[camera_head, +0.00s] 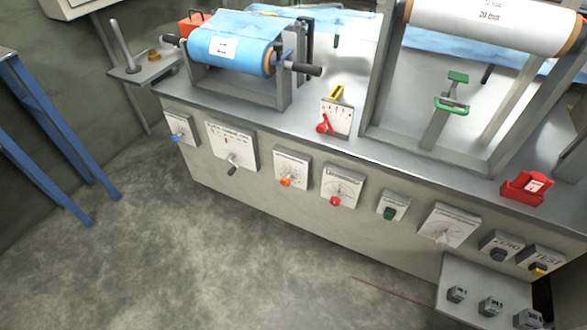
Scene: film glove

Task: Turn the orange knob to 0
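The orange knob (286,181) sits at the lower part of a white dial plate (292,168) on the front face of the grey machine bench. The plate carries a round scale, but its numbers and the knob's pointer setting are too small to read. The plate with a red knob (335,201) is just to its right, and a plate with a dark lever (232,169) is to its left. My gripper is not in view.
Further panels with a blue knob (178,136), a green knob (389,213) and a white dial (445,228) line the bench front. A grey shelf (460,276) juts out at lower right. A blue frame (62,150) stands left. The floor (220,260) before the bench is clear.

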